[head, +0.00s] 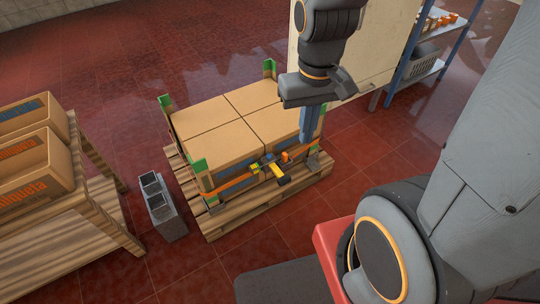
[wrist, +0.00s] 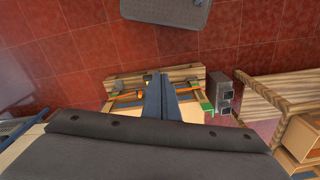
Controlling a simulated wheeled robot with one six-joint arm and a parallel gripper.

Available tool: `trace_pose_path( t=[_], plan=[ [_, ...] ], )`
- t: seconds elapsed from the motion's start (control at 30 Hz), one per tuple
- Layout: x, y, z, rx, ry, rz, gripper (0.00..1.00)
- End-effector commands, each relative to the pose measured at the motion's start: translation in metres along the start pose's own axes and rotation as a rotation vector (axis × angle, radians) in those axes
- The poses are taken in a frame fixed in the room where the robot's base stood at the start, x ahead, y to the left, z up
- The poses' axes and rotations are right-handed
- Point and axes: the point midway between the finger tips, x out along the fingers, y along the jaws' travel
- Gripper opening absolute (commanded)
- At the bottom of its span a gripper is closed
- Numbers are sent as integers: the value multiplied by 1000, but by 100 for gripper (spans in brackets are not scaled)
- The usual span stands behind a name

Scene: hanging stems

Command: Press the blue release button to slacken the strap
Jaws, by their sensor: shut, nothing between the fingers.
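An orange strap (head: 238,184) runs around the front of a block of cardboard boxes (head: 222,141) on a wooden pallet (head: 225,226). A ratchet with a yellow lever (head: 276,170) and dark grip sits on the strap at the front. A small blue spot beside the lever looks like the release button (head: 268,157); it is too small to be sure. My gripper (head: 308,140) is shut and empty, fingers pointing down, to the right of the ratchet in the head view. In the wrist view my gripper (wrist: 156,80) points at the pallet's strap side and partly hides it.
Green corner guards (head: 199,165) stand at the box corners. A grey bin unit (head: 160,208) stands left of the pallet, beside a wooden table (head: 85,225) with printed cartons (head: 38,175). A blue-framed shelf (head: 405,65) stands at the back right. Red tiled floor is open in front.

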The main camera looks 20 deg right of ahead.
Motion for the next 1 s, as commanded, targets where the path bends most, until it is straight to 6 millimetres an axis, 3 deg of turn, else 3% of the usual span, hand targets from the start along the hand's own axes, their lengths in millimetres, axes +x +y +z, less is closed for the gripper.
trace_pose_path(
  t=[0.13,0.27,0.5,0.7,0.9,1.0],
  plan=[
    [27,12,-34,-73,47,27,0],
    [71,29,-91,-215,136,69,0],
    [172,49,-206,-563,338,131,0],
    [263,44,-280,-854,520,141,0],
    [339,27,-319,-1085,695,122,0],
    [362,19,-326,-1157,761,112,0]
  ],
)
